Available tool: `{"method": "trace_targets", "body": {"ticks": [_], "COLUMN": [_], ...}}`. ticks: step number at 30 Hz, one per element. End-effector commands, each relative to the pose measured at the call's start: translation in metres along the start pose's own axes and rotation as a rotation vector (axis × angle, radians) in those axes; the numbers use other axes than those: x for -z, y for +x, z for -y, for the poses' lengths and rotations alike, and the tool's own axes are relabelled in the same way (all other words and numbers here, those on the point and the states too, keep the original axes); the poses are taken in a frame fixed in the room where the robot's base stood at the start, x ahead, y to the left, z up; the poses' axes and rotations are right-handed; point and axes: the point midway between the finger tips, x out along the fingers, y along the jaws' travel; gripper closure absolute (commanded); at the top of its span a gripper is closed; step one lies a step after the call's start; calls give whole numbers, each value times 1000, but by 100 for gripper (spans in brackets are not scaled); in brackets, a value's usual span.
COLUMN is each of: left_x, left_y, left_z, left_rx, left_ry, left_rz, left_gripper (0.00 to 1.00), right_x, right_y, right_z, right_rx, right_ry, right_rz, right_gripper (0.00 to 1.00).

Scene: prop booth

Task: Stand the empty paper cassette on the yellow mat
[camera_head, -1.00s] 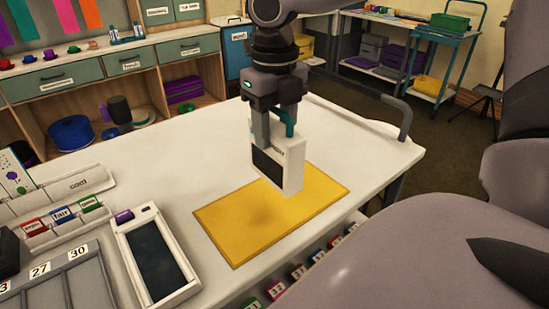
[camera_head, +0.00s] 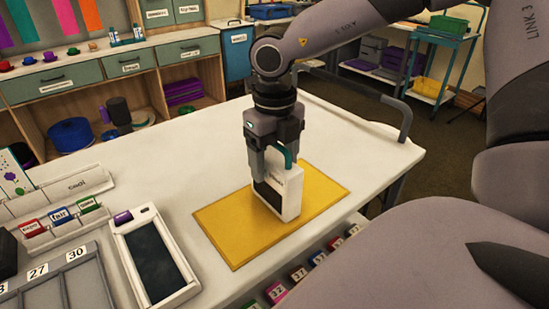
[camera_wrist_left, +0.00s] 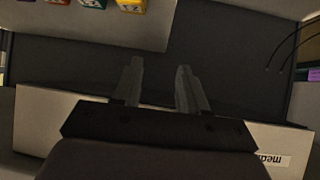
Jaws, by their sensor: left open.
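The paper cassette (camera_head: 289,196) is a white box with a dark front panel. It stands upright on the yellow mat (camera_head: 228,226), around the mat's middle; its bottom looks level with the surface, but I cannot tell if it fully touches. My right gripper (camera_head: 274,168) points down from above and is shut on the cassette's top. My left gripper is outside the head view. In the left wrist view my left gripper (camera_wrist_left: 157,70) is open, its two fingers apart with nothing between them.
A white frame with a dark panel and purple tab (camera_head: 155,262) lies left of the mat. Beside it are a numbered tray (camera_head: 62,283) and a rack with coloured labelled blocks (camera_head: 62,216). The white table (camera_head: 190,175) is clear behind the mat.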

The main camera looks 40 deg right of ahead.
Motion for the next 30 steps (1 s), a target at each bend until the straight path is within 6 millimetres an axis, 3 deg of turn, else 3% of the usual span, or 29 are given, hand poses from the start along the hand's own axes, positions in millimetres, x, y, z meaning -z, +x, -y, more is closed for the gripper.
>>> {"method": "trace_targets", "body": {"ticks": [13, 24, 30], "left_x": [5, 6, 6], "left_y": [-3, -4, -4], "left_z": [1, 1, 2], "left_rx": [1, 3, 5], "left_ry": [2, 4, 5], "left_rz": [-6, -6, -5], "left_gripper": [57, 57, 57], "right_x": [-1, -1, -1], "right_y": [-10, -88, -115], "right_z": [0, 0, 0], "right_rx": [0, 1, 1], "right_ry": [0, 1, 1], "right_rz": [4, 6, 3], "right_gripper": [28, 28, 28]}}
